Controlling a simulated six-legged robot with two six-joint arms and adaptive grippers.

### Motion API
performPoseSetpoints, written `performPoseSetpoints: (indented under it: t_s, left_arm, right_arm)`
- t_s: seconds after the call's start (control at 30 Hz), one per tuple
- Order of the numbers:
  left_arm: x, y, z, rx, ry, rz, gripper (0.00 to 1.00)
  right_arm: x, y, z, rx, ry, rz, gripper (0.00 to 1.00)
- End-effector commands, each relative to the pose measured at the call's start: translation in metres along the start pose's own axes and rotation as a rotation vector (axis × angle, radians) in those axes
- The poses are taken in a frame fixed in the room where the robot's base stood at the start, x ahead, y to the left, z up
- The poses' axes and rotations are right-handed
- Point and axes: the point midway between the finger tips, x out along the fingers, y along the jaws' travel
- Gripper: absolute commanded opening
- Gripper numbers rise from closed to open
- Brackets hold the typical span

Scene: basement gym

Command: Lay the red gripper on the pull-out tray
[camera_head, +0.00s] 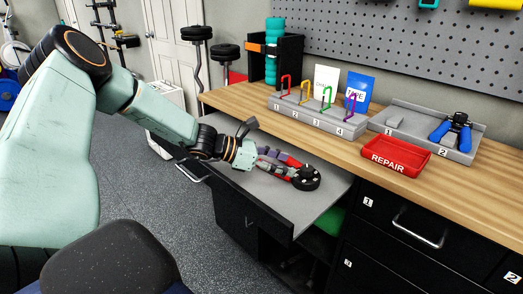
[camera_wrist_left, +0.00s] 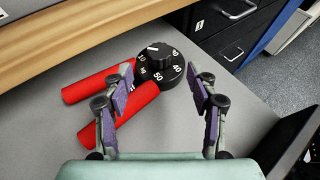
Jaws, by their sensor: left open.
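The red gripper (camera_head: 306,178), a hand trainer with two red handles and a round black dial, lies on the grey pull-out tray (camera_head: 270,203). In the left wrist view its dial (camera_wrist_left: 160,66) is toward the workbench and its handles spread to the left. My left gripper (camera_head: 274,163) reaches in low over the tray and partly covers the handles in the head view. In the left wrist view its fingers (camera_wrist_left: 160,82) are apart, with the dial seen between and beyond the tips. The left finger overlaps the handles in view; contact cannot be told. My right gripper is not in view.
The wooden workbench (camera_head: 240,99) runs behind the tray. On it are a numbered rack with coloured hooks (camera_head: 318,116), a red REPAIR bin (camera_head: 396,157) and a grey tray with a blue-handled gripper (camera_head: 452,131). The tray's near part is bare.

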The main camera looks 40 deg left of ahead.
Motion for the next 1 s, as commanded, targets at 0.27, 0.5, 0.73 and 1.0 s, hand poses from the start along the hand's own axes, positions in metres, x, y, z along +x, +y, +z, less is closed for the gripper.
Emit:
performPoseSetpoints:
  t_s: [0.27,0.5,0.73,1.0]
  left_arm:
    - [-0.035,0.0,0.004,-0.003,-0.003,0.002,0.58]
    - [-0.057,0.0,0.004,-0.002,-0.002,0.002,0.58]
    - [-0.067,0.0,0.002,-0.001,-0.001,0.001,0.58]
    - [-0.069,0.0,0.0,0.0,0.001,0.0,0.58]
  right_arm:
    - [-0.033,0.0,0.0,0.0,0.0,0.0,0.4]
    - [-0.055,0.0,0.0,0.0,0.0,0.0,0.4]
    - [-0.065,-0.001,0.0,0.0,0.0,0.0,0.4]
    - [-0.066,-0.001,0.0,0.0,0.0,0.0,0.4]
